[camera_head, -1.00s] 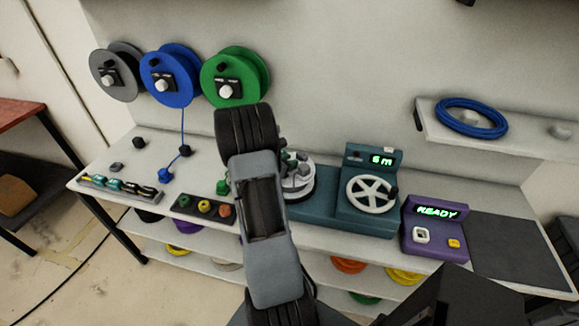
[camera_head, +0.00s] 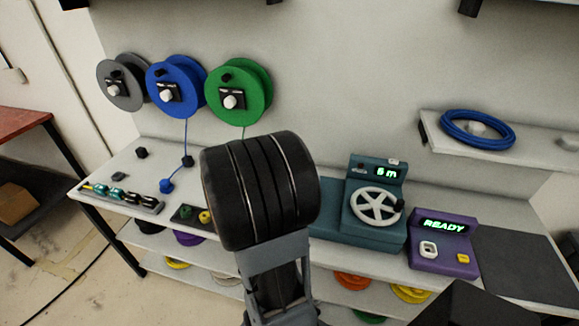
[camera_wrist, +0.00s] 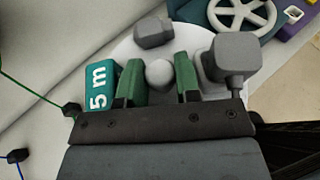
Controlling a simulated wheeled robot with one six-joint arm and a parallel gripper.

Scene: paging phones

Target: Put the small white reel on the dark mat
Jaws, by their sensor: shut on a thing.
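In the wrist view, the small white reel (camera_wrist: 185,40) is a pale disc with a round knob at its middle. My gripper (camera_wrist: 160,79) has its two green-tipped fingers on either side of that knob, shut on it. Grey blocks sit at the disc's rim, and a teal block (camera_wrist: 101,88) marked "5 m" shows beside the left finger. In the head view my arm hides the reel and gripper. I cannot tell whether the reel is lifted. The dark mat (camera_head: 525,262) lies bare at the bench's right end.
A teal machine (camera_head: 362,226) with a white handwheel and "6 m" display stands on the bench. A purple box (camera_head: 443,248) reading "READY" stands between it and the mat. A shelf with a blue coil (camera_head: 477,129) juts out above. Cable spools hang at the left.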

